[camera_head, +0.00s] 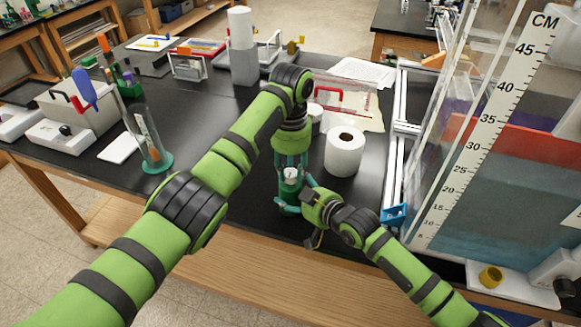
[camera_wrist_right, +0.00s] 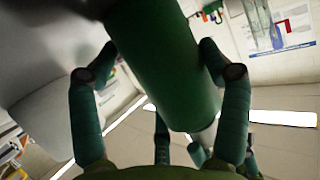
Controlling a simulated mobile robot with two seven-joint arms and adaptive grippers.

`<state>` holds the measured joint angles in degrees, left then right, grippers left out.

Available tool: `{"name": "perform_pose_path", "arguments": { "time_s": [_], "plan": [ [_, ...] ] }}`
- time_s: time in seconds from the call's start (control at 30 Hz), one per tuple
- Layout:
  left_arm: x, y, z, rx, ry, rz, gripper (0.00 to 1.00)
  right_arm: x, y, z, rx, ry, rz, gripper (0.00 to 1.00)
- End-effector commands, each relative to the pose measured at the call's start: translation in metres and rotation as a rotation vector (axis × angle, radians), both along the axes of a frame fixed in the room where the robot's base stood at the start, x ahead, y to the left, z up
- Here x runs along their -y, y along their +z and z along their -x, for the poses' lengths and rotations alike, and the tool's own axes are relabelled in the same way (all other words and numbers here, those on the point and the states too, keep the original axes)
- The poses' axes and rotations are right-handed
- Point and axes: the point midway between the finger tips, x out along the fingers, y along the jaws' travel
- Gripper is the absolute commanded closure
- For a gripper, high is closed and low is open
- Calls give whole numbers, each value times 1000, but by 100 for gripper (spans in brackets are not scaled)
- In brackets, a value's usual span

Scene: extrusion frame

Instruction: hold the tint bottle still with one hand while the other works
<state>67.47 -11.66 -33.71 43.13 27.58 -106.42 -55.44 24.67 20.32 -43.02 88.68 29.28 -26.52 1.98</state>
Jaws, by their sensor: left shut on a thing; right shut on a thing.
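The tint bottle (camera_head: 290,185) is a small green bottle with a white cap (camera_head: 291,174), at the front of the black bench. In the right wrist view its green body (camera_wrist_right: 165,65) fills the middle. My right gripper (camera_head: 289,204) comes in from the right and is shut around the bottle's body, with a finger on each side in the right wrist view. My left gripper (camera_head: 291,168) reaches down from above and is shut at the white cap. The fingers hide part of the bottle, and whether its base touches the bench is unclear.
A white paper roll (camera_head: 344,152) stands close to the right of the grippers. A glass cylinder on a teal base (camera_head: 156,163) stands to the left. A tall clear tank with a centimetre scale (camera_head: 487,130) is at the right. The front bench edge is near.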

Motion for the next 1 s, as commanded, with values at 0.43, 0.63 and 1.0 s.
{"name": "perform_pose_path", "arguments": {
  "time_s": [0.43,0.63,1.0],
  "plan": [
    [-2,-1,0,-3,-133,-3,99,2,-1,-1,-1,-4,3,61],
    [-2,-1,0,-3,-140,-3,99,2,-1,-1,-1,-4,3,61],
    [-1,-1,0,-2,-139,-2,42,2,-1,-1,-2,-3,3,61]
  ]
}}
